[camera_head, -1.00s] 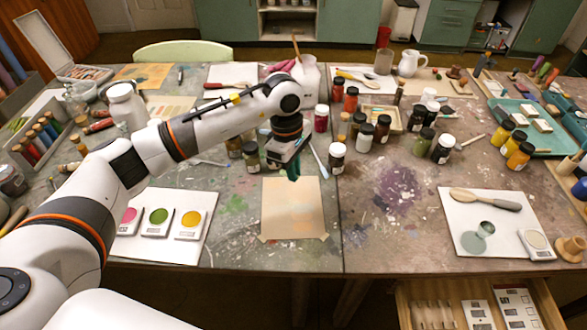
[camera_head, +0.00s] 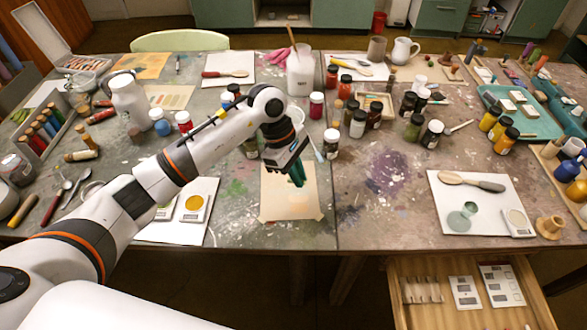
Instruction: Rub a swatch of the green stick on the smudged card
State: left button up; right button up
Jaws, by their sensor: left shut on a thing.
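My left gripper (camera_head: 294,166) comes in from the left and is over the far part of a tan card (camera_head: 290,207) taped to the table near its front edge. It is shut on a dark green stick (camera_head: 297,176) that points down. I cannot tell whether the stick's tip touches the card. The card has faint pale marks, and its far part is partly hidden by the gripper. My right gripper is not in view.
Jars of paint (camera_head: 356,124) stand close to the right of the gripper. A white sheet with a spoon (camera_head: 472,184) lies at right, above an open drawer (camera_head: 458,268). The table between is clear.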

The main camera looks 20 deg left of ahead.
pick_arm(q)
notch_tip(320, 180, down, 6)
jog(key=b, duration=0.3)
jog(key=shift+f+b, duration=0.35)
jog(key=shift+b, duration=0.25)
